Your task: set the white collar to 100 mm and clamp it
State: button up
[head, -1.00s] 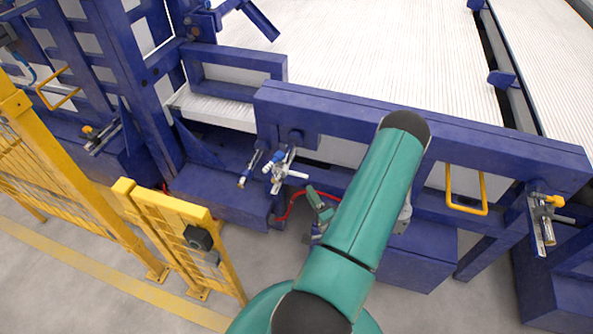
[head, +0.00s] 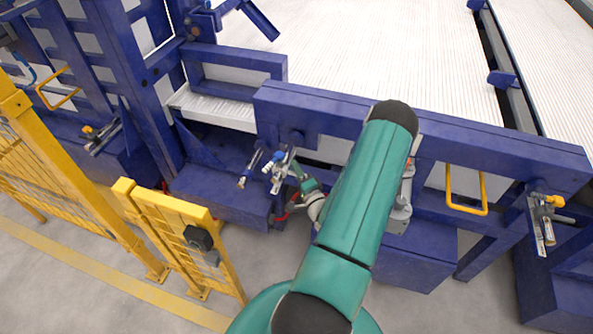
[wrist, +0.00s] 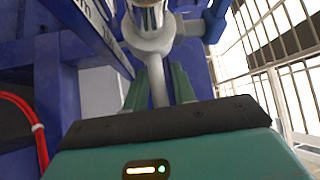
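The white collar (wrist: 150,38) sits around a shiny metal rod (wrist: 149,14) at the top of the wrist view. Its pale stem (wrist: 158,88) points down towards me. My gripper (wrist: 160,72) has its two green fingers apart, one on each side of this stem; narrow gaps seem to remain, and contact is unclear. In the head view the collar (head: 279,180) is small, at the blue frame's lower front, and my gripper (head: 297,172) reaches it from the right. A scale plate (wrist: 102,32) runs left of the rod; its full reading is not legible.
A red hose (wrist: 30,120) curves at the wrist view's left. Blue beams (head: 340,110) stand close behind the collar. Yellow fencing (head: 165,225) stands at the front left. Similar clamp fittings sit at far left (head: 103,138) and right (head: 546,220). Grey floor lies open in front.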

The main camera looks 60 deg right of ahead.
grip_shut()
jog(key=d, duration=0.2)
jog(key=w+d, duration=0.1)
jog(key=d, duration=0.2)
jog(key=shift+w, duration=0.2)
jog(key=shift+o, duration=1.4)
grip_release()
jog(key=shift+a, duration=0.1)
jog(key=v, duration=1.4)
